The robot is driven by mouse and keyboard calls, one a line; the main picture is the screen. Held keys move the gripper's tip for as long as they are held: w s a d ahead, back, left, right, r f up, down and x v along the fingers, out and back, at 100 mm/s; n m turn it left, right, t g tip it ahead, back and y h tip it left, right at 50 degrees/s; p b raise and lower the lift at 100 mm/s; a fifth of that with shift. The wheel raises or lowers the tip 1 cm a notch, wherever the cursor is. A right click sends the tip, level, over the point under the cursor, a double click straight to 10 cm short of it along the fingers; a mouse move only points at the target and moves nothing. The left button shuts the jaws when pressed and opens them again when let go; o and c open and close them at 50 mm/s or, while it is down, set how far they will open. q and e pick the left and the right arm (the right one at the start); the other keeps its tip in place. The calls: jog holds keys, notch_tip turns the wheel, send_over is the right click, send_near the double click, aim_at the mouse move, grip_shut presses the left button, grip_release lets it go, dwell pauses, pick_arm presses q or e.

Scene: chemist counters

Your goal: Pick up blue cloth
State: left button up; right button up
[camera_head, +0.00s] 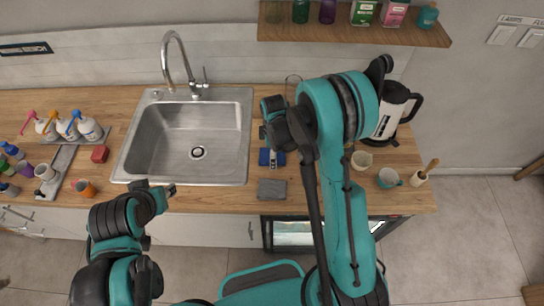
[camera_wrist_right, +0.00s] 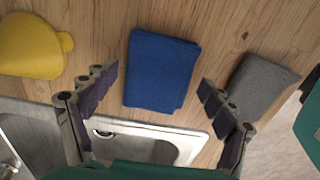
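The blue cloth (camera_head: 264,157) lies folded on the wooden counter to the right of the sink, partly hidden by my right gripper (camera_head: 274,148) in the head view. In the right wrist view the blue cloth (camera_wrist_right: 160,70) lies flat between the spread fingers of my right gripper (camera_wrist_right: 158,84). That gripper is open and empty, above the cloth; the exact height cannot be told. My left gripper (camera_head: 156,188) is near the front edge of the counter, below the sink. Its fingertips look apart, with nothing between them.
A grey cloth (camera_head: 272,189) lies by the counter's front edge, near the blue one; a yellow item (camera_wrist_right: 34,46) lies on the other side. The sink (camera_head: 150,150) is left. A kettle (camera_head: 390,112), small cup (camera_head: 361,160) and teal mug (camera_head: 388,178) stand right.

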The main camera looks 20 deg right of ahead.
jog(key=c, duration=0.4)
jog(key=shift+r, duration=0.1)
jog(key=shift+r, duration=0.25)
notch_tip(320, 180, up, 4)
jog(key=shift+s+d+f+p, duration=0.1)
jog(key=shift+p, duration=0.4)
jog(key=s+d+r, duration=0.4)
jog(key=s+d, duration=0.1)
jog(key=s+d+r+p, duration=0.1)
jog(key=s+d+r, duration=0.1)
jog(key=s, duration=0.1)
jog(key=shift+s+d+r, duration=0.2)
jog(key=shift+d+r, duration=0.05)
jog(key=shift+d, duration=0.1)
jog(key=shift+o, duration=0.2)
